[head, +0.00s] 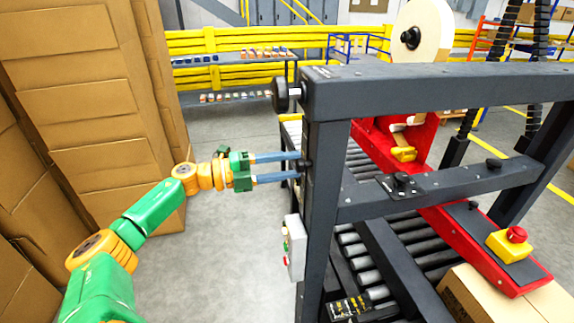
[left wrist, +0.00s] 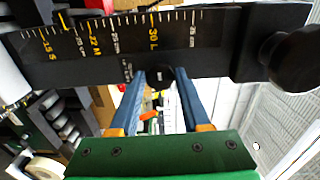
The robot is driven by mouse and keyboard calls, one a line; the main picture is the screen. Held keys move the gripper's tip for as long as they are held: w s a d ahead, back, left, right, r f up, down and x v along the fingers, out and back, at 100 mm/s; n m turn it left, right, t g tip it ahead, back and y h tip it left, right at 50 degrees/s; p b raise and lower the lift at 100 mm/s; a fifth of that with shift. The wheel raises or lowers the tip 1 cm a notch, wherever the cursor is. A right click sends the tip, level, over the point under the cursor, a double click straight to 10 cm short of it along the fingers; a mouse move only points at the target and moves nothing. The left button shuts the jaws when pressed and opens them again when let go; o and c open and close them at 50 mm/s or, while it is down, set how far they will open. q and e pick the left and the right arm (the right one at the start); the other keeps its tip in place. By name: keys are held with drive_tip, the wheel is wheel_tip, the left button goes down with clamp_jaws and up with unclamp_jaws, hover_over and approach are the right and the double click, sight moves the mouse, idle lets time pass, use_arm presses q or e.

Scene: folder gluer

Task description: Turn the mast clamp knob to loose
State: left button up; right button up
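A small dark round knob (head: 303,165) sits on the left face of the machine's dark upright mast (head: 325,170). It also shows in the left wrist view (left wrist: 160,77), on the black mast with a printed scale. My left gripper (head: 300,167) reaches it from the left, its two blue fingers level and one above the other. In the left wrist view the fingertips (left wrist: 161,72) lie on either side of the knob, with no clear gap seen. The knob's pointer and turn position are too small to read. My right gripper is not in view.
A larger black knob (head: 286,95) sticks out at the top of the mast, above my fingers. A grey control box (head: 294,247) hangs below them. Stacked cartons (head: 90,90) stand left, behind my arm. A crossbar (head: 430,192) and roller conveyor (head: 360,255) lie right.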

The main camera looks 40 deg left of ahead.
use_arm(q)
drive_tip(key=o, duration=0.4)
drive_tip(key=b+v, duration=0.2)
drive_tip(key=v, duration=0.5)
idle(0.3)
